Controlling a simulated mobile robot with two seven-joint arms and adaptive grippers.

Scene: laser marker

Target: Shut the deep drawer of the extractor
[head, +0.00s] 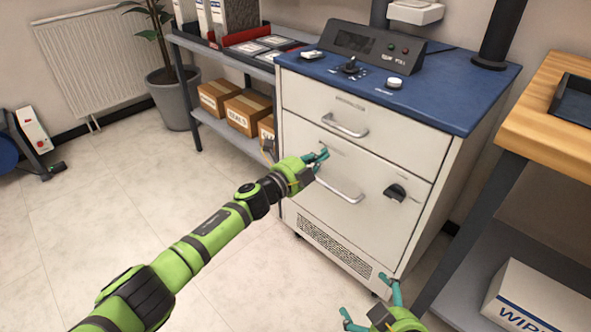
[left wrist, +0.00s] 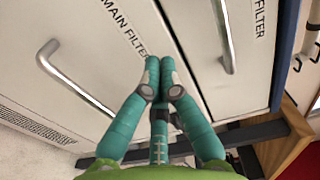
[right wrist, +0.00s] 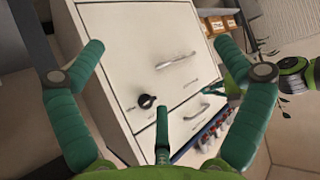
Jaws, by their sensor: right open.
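The extractor (head: 450,100) is a white cabinet with a blue top. Its deep drawer (head: 370,225), below a shallower one, has a bar handle (head: 338,190) and a black knob (head: 395,192). The front is close to the cabinet; I cannot tell if it is fully flush. My left gripper (head: 320,158) has its fingers together, empty, at the upper part of the front, above the handle. In the left wrist view the fingertips (left wrist: 152,65) are beside the "MAIN FILTER" label; contact is unclear. My right gripper (head: 368,302) is open and empty, low before the cabinet.
The shallow drawer (head: 365,117) above looks closed. A grey shelf (head: 225,130) with cardboard boxes stands at left. A wooden-topped bench (head: 560,110) stands at right, with a white box (head: 535,300) below. Pale floor (head: 240,280) is open in front.

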